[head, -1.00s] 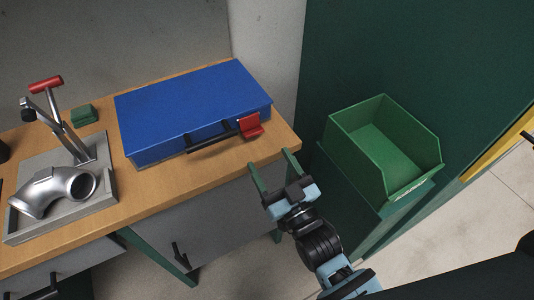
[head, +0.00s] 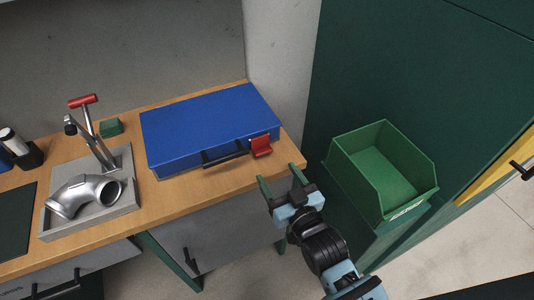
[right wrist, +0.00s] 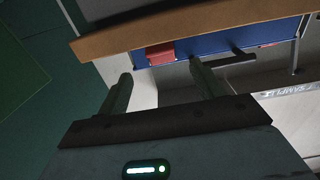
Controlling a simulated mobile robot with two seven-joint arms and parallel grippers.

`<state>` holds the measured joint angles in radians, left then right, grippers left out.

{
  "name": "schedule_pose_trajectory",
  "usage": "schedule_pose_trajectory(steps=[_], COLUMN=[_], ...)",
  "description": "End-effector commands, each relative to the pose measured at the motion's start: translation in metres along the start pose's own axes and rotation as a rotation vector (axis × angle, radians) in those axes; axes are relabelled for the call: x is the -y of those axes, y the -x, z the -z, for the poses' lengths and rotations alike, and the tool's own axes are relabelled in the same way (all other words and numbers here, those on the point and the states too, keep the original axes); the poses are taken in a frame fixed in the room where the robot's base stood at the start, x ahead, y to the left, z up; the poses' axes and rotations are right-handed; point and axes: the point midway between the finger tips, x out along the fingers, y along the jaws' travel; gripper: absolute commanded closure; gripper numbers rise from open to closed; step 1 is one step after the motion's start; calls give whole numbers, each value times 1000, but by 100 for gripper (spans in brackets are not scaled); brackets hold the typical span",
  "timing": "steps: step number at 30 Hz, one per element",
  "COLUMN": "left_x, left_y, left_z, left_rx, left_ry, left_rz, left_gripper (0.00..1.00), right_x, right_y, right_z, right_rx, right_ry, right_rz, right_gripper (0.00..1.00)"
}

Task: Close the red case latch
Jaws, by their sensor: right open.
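The blue case (head: 212,126) lies closed on the wooden bench, with a black handle (head: 225,155) on its front side. The red latch (head: 261,146) sits at the case's front right and sticks outward from the edge. My right gripper (head: 281,186) is open and empty, just off the bench's front edge, in front of and slightly right of the latch, not touching it. In the right wrist view the red latch (right wrist: 160,54) and the blue case (right wrist: 220,43) show beyond the open fingers (right wrist: 160,88). My left gripper is out of view.
A grey tray (head: 128,203) with a metal pipe elbow (head: 84,194) and a red-handled clamp (head: 92,130) stands left of the case. A green block (head: 111,127) lies behind it. A green bin (head: 382,172) stands to the right, close to my right arm.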

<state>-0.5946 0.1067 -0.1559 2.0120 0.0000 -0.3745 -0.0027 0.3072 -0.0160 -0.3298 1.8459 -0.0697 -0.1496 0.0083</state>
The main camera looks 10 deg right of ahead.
Motion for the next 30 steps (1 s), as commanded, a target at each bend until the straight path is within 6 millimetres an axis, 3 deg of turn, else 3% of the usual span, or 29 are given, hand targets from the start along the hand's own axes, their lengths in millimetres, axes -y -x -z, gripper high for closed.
schedule_pose_trajectory(steps=[16, 29, 30], left_x=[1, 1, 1], left_y=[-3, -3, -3], left_z=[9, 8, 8], left_rx=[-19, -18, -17], left_ry=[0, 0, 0], left_rz=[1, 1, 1], left_gripper=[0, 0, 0], right_x=[0, 0, 0], right_y=[-68, -77, -77], right_z=[1, 1, 1], right_rx=[-3, -3, -3], right_ry=[-1, 0, 0], right_rz=[-1, -1, -1], right_gripper=[33, 33, 38])
